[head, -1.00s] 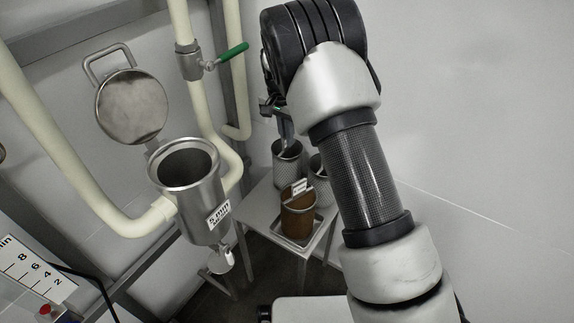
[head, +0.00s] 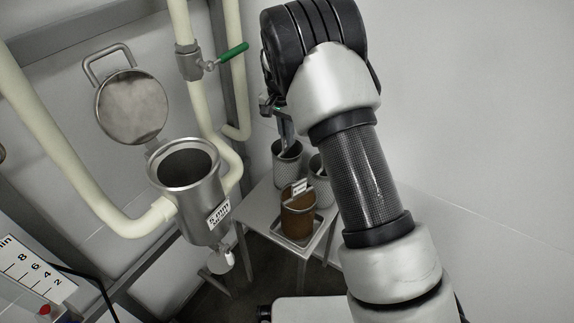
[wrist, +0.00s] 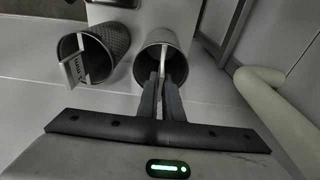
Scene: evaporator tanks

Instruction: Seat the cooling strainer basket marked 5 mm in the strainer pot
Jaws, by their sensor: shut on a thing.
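The strainer pot (head: 187,205) is a steel cylinder on the pipework at left, with a "5 mm" label. Its round lid (head: 132,108) is swung up and its mouth is open and looks empty. A grey mesh basket (head: 287,170) is at the far end of the small table; it also shows in the wrist view (wrist: 150,42). My gripper (wrist: 160,78) is shut on this basket's upright handle, its fingers reaching the mouth. The handle's marking faces away, so I cannot read it. I cannot tell whether the basket touches the table.
A second grey mesh basket (wrist: 112,40) stands beside the held one, its tag ending in "mm". A brown basket (head: 298,218) stands in a shallow tray (head: 284,240) at the table's near end. Cream pipes and a green-handled valve (head: 232,53) stand between pot and wall.

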